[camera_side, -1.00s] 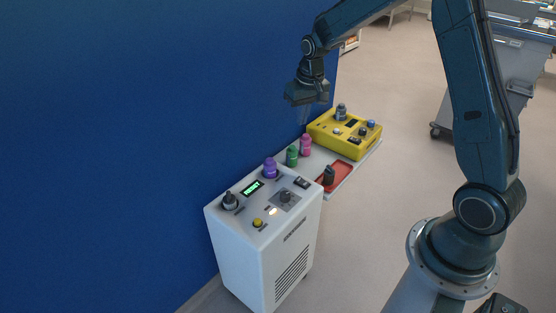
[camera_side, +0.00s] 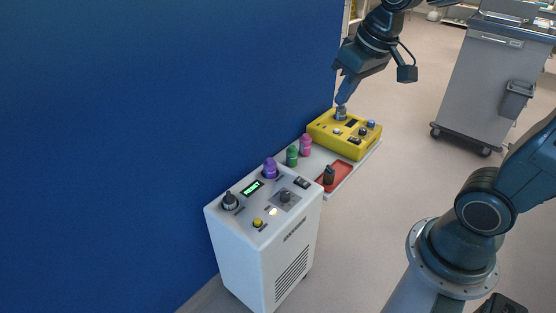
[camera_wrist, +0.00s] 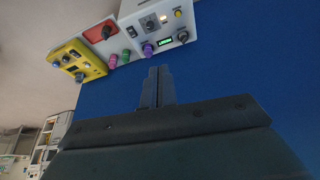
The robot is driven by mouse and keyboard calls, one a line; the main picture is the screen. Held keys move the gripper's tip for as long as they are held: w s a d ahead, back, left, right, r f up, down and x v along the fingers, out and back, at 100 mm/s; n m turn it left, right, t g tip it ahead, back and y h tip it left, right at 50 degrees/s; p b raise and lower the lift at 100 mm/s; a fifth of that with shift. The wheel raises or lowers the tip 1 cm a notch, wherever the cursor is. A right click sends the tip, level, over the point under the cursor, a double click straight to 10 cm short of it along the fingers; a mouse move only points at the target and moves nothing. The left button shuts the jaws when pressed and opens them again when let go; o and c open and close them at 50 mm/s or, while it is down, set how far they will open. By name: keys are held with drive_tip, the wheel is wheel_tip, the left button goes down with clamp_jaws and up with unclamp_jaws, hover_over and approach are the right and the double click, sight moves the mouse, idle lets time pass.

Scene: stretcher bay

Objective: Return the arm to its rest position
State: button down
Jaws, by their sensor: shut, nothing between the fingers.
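My gripper (camera_side: 342,97) is at the top right of middle in the side view, with its fingers pointing down in front of the upper part of the yellow box (camera_side: 322,129). In the wrist view, my gripper's fingers (camera_wrist: 157,72) are together with nothing between them, against the blue wall (camera_wrist: 220,85). The side view cannot settle how high the fingertips are above the yellow box. The elbow of my arm is out of the side view.
A white cabinet (camera_side: 290,250) with knobs and a lit green display stands in front. A grey cart (camera_side: 490,90) stands at right; open floor lies between.

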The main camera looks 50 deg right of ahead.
drive_tip(key=s+a+n+t, duration=0.1)
drive_tip(key=s+a, duration=0.2)
drive_tip(key=s, duration=0.8)
drive_tip(key=shift+s+r+n, duration=0.25)
drive_tip(key=shift+s+n, duration=0.05)
drive_tip(key=shift+s, duration=0.05)
